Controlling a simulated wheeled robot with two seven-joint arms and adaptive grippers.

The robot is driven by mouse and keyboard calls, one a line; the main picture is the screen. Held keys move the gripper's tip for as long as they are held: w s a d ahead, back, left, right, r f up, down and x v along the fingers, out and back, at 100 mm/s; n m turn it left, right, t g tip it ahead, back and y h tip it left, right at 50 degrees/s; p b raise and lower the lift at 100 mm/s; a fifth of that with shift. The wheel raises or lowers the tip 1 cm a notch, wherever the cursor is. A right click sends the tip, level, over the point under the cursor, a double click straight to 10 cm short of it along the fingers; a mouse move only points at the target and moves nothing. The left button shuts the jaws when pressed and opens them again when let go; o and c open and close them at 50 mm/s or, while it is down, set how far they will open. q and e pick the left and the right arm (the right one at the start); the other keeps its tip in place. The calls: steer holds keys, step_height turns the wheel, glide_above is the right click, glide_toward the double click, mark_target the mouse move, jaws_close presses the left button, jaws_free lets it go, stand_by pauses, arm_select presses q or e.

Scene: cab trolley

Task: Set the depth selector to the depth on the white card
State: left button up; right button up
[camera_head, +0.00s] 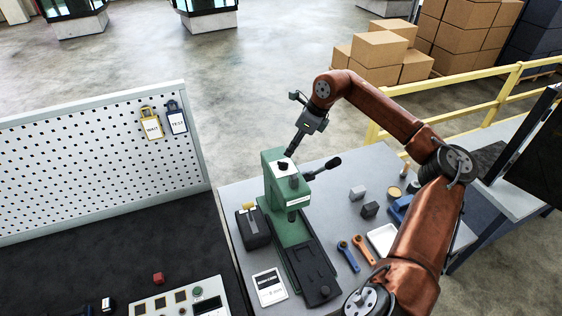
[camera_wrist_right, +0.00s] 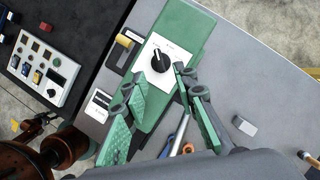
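The green machine (camera_head: 289,225) stands on the grey table. On its top is a white dial plate (camera_wrist_right: 171,49) with a black selector knob (camera_wrist_right: 159,61); the knob also shows in the head view (camera_head: 283,166). The dial's marks are too small to read. My right gripper (camera_wrist_right: 174,82) is open, its fingers pointing at the dial, close to the knob; I cannot tell if they touch it. In the head view the right gripper (camera_head: 293,150) is just above the machine's top. The white card (camera_head: 270,287) lies left of the machine base, its print unreadable. My left gripper is out of view.
A black-ended lever (camera_head: 322,168) sticks out from the machine's right side. Blue and orange wrenches (camera_head: 349,257), a white tray (camera_head: 382,239) and small blocks (camera_head: 369,210) lie to the right. A pegboard (camera_head: 95,160) stands at left, above a control panel (camera_head: 180,301).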

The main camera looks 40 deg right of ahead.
mark_target(283, 162)
steer(key=p+x, duration=0.1)
steer(key=x, duration=0.5)
steer(key=shift+w+a+f, duration=0.1)
steer(key=shift+w+f, duration=0.05)
steer(key=shift+f, duration=0.6)
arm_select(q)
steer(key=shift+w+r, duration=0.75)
arm_select(e)
steer(key=shift+w, duration=0.1)
jaws_close()
